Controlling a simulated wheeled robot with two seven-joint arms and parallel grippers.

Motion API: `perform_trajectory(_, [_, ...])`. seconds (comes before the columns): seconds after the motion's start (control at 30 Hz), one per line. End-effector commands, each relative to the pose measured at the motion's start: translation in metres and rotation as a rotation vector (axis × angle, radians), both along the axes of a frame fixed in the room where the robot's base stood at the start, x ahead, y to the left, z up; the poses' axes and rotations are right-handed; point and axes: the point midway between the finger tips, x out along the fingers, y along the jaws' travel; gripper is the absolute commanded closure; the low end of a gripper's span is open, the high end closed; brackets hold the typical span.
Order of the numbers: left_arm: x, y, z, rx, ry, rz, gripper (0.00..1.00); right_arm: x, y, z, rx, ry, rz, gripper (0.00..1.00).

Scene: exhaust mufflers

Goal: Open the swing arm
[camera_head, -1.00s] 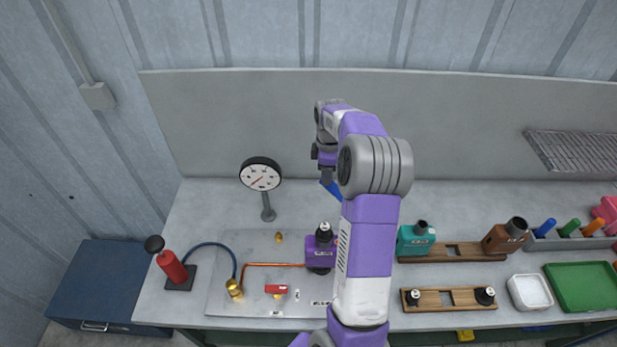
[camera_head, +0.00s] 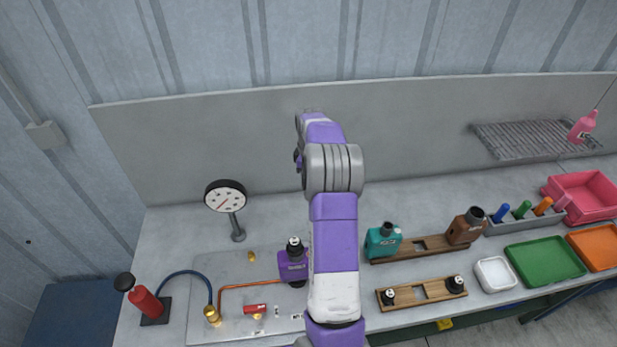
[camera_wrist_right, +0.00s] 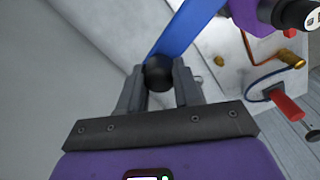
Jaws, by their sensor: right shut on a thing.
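The swing arm (camera_wrist_right: 190,22) is a flat blue bar in the right wrist view, running from a black ball knob (camera_wrist_right: 158,74) up and right to the top edge. My right gripper (camera_wrist_right: 159,88) is shut on that knob, with a finger on each side. In the head view my purple and white right arm covers the swing arm and most of the gripper. A purple block (camera_head: 293,266) with a black and white cap stands on the grey plate (camera_head: 205,282), left of my arm. It is partly hidden. My left gripper is out of view.
A dial gauge (camera_head: 225,195) stands behind the plate. A red pump (camera_head: 146,300) with a hose is at the left. Teal (camera_head: 381,243) and brown (camera_head: 464,228) blocks sit on a wooden rack at the right, with trays beyond. The bench behind the gauge is clear.

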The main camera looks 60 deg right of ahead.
Motion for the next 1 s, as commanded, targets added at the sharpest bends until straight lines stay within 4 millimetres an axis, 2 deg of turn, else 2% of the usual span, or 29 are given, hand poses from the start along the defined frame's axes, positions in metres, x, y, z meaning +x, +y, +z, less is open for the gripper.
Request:
perform_trajectory(0.17, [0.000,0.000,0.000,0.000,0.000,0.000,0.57,0.001,-0.001,0.001,-0.005,-0.002,0.001,1.00])
perform_trajectory(0.2, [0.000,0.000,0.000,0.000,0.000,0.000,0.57,0.001,-0.001,0.001,-0.005,-0.002,0.001,0.63])
perform_trajectory(0.33, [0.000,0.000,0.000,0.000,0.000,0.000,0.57,0.001,0.000,0.001,-0.003,-0.002,0.001,0.43])
perform_trajectory(0.67, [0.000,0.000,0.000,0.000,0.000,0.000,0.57,0.000,0.000,0.003,-0.003,-0.002,0.001,0.42])
perform_trajectory(0.77, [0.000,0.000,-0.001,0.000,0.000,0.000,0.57,0.001,-0.001,0.014,-0.003,-0.003,0.001,0.42])
perform_trajectory(1.0, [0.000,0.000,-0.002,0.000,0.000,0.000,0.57,0.001,-0.001,0.055,-0.005,-0.004,0.001,0.42])
